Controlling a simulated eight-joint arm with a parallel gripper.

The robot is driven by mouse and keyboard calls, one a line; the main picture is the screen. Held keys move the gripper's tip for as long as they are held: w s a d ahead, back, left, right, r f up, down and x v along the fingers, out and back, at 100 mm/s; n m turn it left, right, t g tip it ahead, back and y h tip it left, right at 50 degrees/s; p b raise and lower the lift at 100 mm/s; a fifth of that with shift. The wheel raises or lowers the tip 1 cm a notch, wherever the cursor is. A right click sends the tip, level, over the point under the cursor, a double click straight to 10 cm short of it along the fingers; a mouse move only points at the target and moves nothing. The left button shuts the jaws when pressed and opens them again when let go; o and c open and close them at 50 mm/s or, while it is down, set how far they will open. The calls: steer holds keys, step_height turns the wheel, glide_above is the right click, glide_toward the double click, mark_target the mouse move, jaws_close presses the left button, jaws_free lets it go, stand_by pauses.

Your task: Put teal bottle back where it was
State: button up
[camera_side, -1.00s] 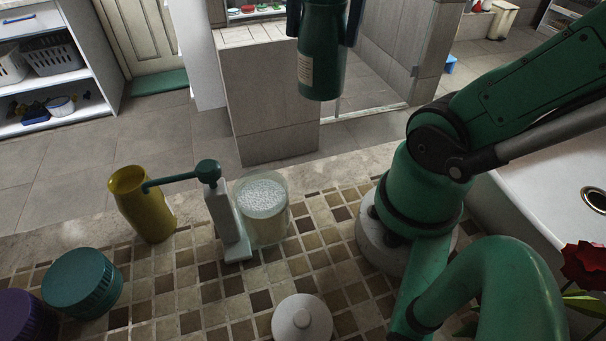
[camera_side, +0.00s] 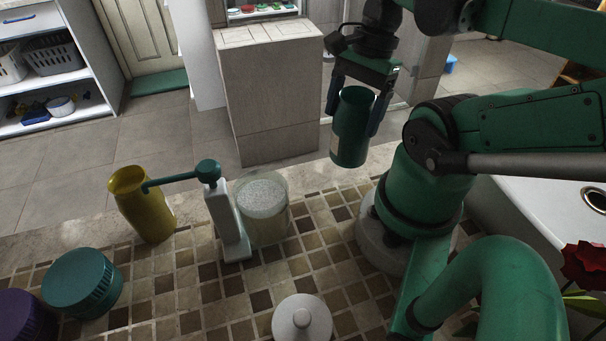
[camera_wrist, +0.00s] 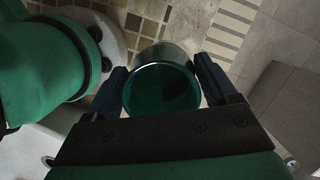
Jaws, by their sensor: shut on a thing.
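The teal bottle (camera_side: 351,130) is a dark green, open-topped cylinder with a pale label on its left side. My gripper (camera_side: 354,108) is shut on it, one finger on each side. The bottle hangs upright, or nearly so, and looks raised above the far edge of the tiled counter (camera_side: 207,296). In the wrist view the bottle (camera_wrist: 162,92) shows its round open mouth between the two fingers of my gripper (camera_wrist: 160,88). What lies straight under the bottle is hidden by it.
A yellow vase (camera_side: 143,206), a white pump dispenser (camera_side: 230,225), a glass jar (camera_side: 264,210), a teal lidded tub (camera_side: 82,283), a purple tub (camera_side: 25,316) and a white lidded pot (camera_side: 302,320) stand on the counter. Red flowers (camera_side: 585,265) are at the right. Tiles between jar and my base are clear.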

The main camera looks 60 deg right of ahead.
mark_target(349, 138)
steer(key=shift+f, duration=2.7)
steer(key=o, duration=1.4)
steer(key=shift+f, duration=0.1)
steer(key=v, duration=1.1)
steer(key=shift+r, duration=0.4)
steer(key=shift+w+d+n, duration=0.1)
steer(key=shift+n, duration=0.2)
steer(key=w+a+f+n+t+h, duration=0.1)
steer(key=w+a+n+t, duration=0.1)
steer(key=n, duration=0.5)
steer(key=w+a+f+n+t+h, duration=0.1)
steer(key=w+a+f+n+t, duration=0.1)
steer(key=w+a+n, duration=0.2)
steer(key=w+a+f+n+t+h, duration=0.1)
steer(key=w+a+n+t, duration=0.1)
steer(key=w+n, duration=0.6)
steer(key=shift+w+a+f+n, duration=0.15)
steer(key=shift+a+f+n, duration=0.1)
steer(key=shift+a+n, duration=0.6)
